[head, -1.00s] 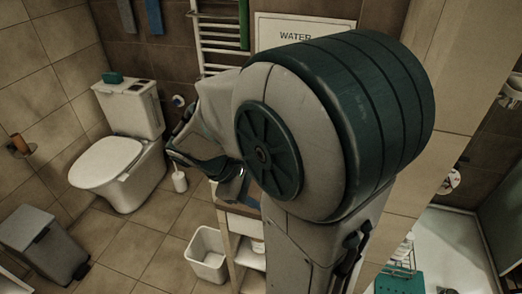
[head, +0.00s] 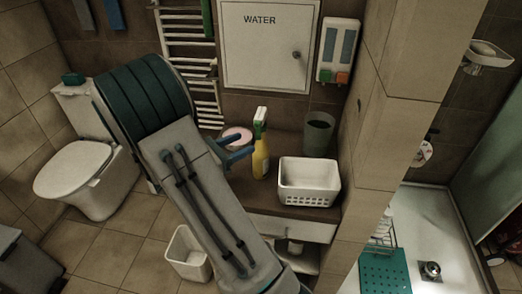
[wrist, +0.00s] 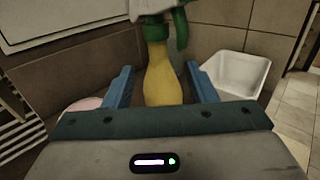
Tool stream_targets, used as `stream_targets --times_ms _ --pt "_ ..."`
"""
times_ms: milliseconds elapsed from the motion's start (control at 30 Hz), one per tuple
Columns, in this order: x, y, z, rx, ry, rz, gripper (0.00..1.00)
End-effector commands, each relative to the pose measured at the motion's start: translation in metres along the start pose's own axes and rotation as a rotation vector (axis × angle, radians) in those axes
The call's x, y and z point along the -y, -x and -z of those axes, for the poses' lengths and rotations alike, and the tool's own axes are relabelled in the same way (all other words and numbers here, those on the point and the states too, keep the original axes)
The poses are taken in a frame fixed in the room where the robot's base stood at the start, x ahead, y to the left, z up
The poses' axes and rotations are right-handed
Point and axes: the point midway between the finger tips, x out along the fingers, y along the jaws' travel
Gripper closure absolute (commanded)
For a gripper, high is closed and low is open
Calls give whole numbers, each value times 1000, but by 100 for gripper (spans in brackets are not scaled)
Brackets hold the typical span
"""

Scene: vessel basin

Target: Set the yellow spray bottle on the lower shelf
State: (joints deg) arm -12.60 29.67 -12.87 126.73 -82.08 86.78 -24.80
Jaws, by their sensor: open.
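The yellow spray bottle (head: 261,160), with a green and white spray head, stands upright on the brown counter (head: 268,198). My gripper (head: 238,147) is at its left, with its blue fingers pointing towards it. In the wrist view the yellow bottle (wrist: 160,80) shows between the two open fingers of my gripper (wrist: 161,74), with a gap on each side. It is not gripped. The lower shelf (head: 306,262) lies under the counter's white drawer front and is partly hidden by my arm.
A white basket (head: 308,182) stands close right of the bottle, with a dark green cup (head: 318,133) behind. A pink round item (head: 237,136) lies behind my gripper. A white bin (head: 187,253) is on the floor.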

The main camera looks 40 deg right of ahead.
Motion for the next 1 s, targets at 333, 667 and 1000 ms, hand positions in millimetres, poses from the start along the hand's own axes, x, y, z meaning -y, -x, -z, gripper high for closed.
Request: stream_targets --times_ms 333,667,1000 --pt "0 -36 0 -1 2 2 48" --pt "-2 -78 2 -2 0 2 48" --pt "-2 -81 3 -2 -1 0 68"
